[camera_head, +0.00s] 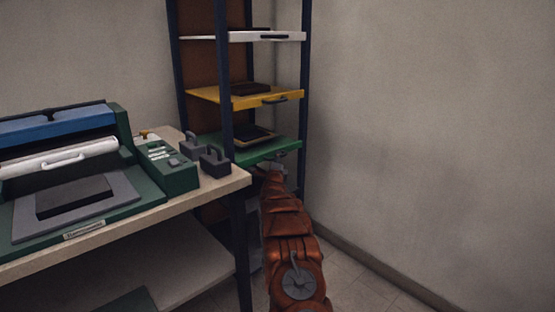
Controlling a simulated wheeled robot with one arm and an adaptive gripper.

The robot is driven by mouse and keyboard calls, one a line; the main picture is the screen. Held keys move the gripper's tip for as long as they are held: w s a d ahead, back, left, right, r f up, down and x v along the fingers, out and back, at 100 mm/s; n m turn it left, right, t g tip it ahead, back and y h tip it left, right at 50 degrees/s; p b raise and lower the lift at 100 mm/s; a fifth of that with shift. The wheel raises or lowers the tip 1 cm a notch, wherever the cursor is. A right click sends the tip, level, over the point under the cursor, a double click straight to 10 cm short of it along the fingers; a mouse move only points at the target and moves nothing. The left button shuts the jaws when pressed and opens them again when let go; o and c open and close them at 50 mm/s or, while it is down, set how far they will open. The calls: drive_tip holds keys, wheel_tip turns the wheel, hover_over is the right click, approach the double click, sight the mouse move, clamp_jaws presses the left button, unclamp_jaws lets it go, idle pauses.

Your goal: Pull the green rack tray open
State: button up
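The green rack tray (284,146) is in the lower part of the rack, below the yellow tray. A dark flat slab (253,134) lies on it. My arm reaches up from the bottom of the view toward the tray's front edge. My gripper (275,161) is small and grey at the arm's far end, just under and in front of that edge. The tray's handle is not clearly distinguishable from the gripper. I cannot tell whether the fingers touch or hold it.
A yellow tray (237,101) and a white tray (285,36) sit higher in the rack. A workbench (222,188) with a green press (130,150) and two dark handled blocks (215,163) stands at left. A bare wall (430,140) bounds the right, with some open floor before it.

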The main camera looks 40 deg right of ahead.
drive_tip(key=shift+x, duration=0.85)
drive_tip(key=shift+d, duration=0.1)
drive_tip(key=shift+f, duration=0.1)
clamp_jaws()
